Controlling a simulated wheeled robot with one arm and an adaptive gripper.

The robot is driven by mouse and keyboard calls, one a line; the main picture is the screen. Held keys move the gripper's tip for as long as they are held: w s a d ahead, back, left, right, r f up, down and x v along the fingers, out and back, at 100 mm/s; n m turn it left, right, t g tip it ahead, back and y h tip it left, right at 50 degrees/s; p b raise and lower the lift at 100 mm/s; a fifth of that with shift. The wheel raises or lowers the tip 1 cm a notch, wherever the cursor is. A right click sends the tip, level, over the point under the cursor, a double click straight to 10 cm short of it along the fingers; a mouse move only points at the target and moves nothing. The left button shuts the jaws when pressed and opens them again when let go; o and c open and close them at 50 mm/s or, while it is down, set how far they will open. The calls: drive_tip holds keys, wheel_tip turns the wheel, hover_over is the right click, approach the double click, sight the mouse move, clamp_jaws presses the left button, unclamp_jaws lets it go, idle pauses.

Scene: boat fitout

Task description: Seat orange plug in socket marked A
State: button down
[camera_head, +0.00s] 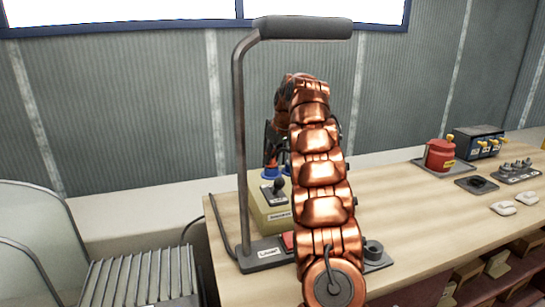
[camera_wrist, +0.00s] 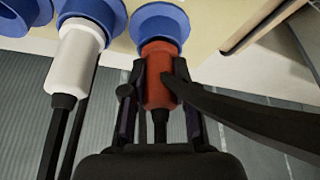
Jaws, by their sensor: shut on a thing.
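My gripper (camera_wrist: 160,88) is shut on the orange plug (camera_wrist: 159,62), with a black finger on each side of its body. The plug's far end meets a blue socket ring (camera_wrist: 160,14); I cannot tell how deep it sits. A white plug (camera_wrist: 78,60) with a dark cable sits at the blue socket to the left (camera_wrist: 92,12), and another blue socket (camera_wrist: 30,12) shows at the left corner. No letter A is readable.
A tall grey bent post with a black grip (camera_head: 305,28) rises close left of my arm. A joystick (camera_head: 272,190) stands on the beige box. A red container (camera_head: 440,155) and a black box with yellow parts (camera_head: 478,143) stand at right. The bench middle (camera_head: 410,215) is clear.

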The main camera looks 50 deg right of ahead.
idle(0.3)
drive_tip(key=c, duration=0.8)
unclamp_jaws()
drive_tip(key=shift+v, duration=1.75)
drive_tip(key=shift+s+r, duration=0.3)
drive_tip(key=shift+r, duration=0.4)
drive_tip(key=shift+s, duration=0.2)
drive_tip(key=shift+s, duration=0.3)
